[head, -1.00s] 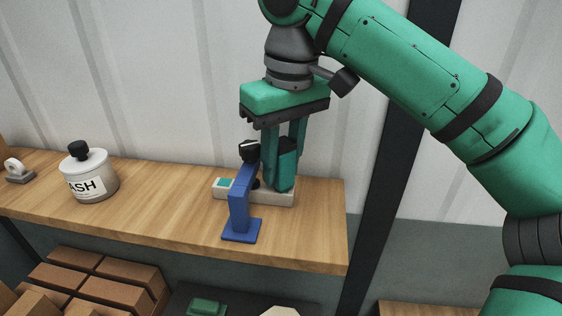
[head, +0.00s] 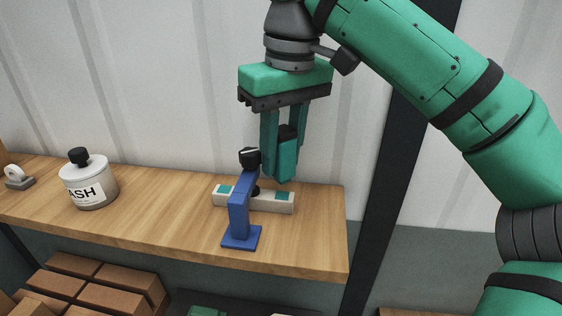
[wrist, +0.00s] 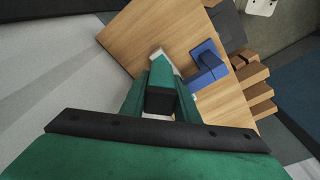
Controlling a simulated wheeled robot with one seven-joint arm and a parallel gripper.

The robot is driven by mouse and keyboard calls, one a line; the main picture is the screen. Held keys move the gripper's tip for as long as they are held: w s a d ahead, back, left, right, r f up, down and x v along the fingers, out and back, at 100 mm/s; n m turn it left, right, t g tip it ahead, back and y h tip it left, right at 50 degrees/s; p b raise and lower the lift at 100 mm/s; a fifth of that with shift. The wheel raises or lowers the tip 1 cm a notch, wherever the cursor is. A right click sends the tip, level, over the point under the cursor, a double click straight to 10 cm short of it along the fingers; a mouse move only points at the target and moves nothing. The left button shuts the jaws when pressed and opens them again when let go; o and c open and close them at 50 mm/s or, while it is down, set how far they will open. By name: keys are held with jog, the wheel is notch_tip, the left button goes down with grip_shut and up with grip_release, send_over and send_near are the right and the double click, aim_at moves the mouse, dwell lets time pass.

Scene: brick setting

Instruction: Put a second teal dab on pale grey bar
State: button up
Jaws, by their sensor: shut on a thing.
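The pale grey bar (head: 262,203) lies on the wooden shelf behind a blue stand. It shows one teal dab (head: 225,189) near its left end and another teal dab (head: 282,196) near its right end. My gripper (head: 284,150) is shut on a teal block-shaped dauber (head: 287,164) with a black top. The dauber hangs upright just above the right part of the bar, apart from it. In the wrist view the dauber (wrist: 162,76) sits between my fingers and hides much of the bar (wrist: 157,53).
The blue stand (head: 239,214) with a black knob (head: 249,157) rises in front of the bar, close left of my gripper. A labelled pot (head: 89,184) and a small grey-white item (head: 18,177) stand further left. Brown bricks (head: 102,285) lie below. The shelf between pot and stand is clear.

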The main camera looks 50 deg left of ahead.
aim_at(283, 128)
jog(key=shift+r, duration=1.8)
jog(key=shift+w, duration=0.1)
